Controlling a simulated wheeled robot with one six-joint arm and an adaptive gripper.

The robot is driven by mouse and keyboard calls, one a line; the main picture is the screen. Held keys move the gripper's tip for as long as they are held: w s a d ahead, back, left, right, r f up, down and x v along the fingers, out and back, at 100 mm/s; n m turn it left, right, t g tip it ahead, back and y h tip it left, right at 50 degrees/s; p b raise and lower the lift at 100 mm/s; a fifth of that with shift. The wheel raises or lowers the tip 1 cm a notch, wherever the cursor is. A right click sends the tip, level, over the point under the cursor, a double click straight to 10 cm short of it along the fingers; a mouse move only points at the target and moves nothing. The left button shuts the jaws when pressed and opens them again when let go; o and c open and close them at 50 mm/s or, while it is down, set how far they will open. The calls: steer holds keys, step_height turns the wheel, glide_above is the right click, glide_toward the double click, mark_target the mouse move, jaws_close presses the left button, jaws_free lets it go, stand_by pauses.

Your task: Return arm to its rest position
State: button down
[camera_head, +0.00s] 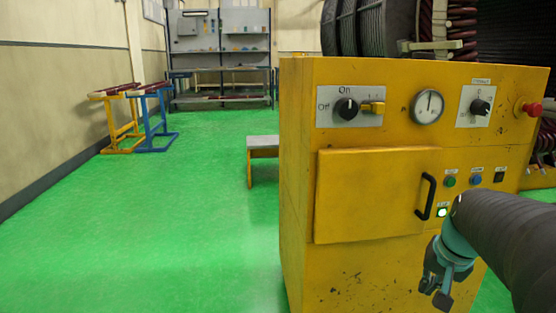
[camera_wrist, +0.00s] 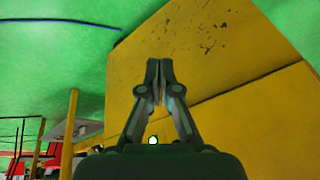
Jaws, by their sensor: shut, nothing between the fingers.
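My gripper (camera_head: 436,290) is at the lower right of the head view, in front of the yellow control cabinet (camera_head: 340,270). My dark arm reaches in from the right edge. In the wrist view my gripper (camera_wrist: 159,82) points at the yellow cabinet face (camera_wrist: 215,45); its fingertips are together and hold nothing. I cannot tell the exact gap between the fingers and the cabinet.
The cabinet door has a black handle (camera_head: 426,196). A red emergency button (camera_head: 530,108) sits at the cabinet's upper right. A small bench (camera_head: 263,142) stands left of the cabinet. Yellow and blue stands (camera_head: 122,120) are by the left wall. The green floor (camera_head: 150,230) at left is clear.

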steer(key=s+a+r+n+p, duration=0.1)
steer(key=s+a+n, duration=0.2)
steer(key=s+a, duration=0.3)
steer(key=s+a+r+n+t+p, duration=0.1)
steer(key=s+a+n, duration=0.2)
steer(key=s+a, duration=0.3)
steer(key=a, duration=0.4)
steer(key=shift+a+t, duration=0.3)
steer(key=shift+a, duration=0.05)
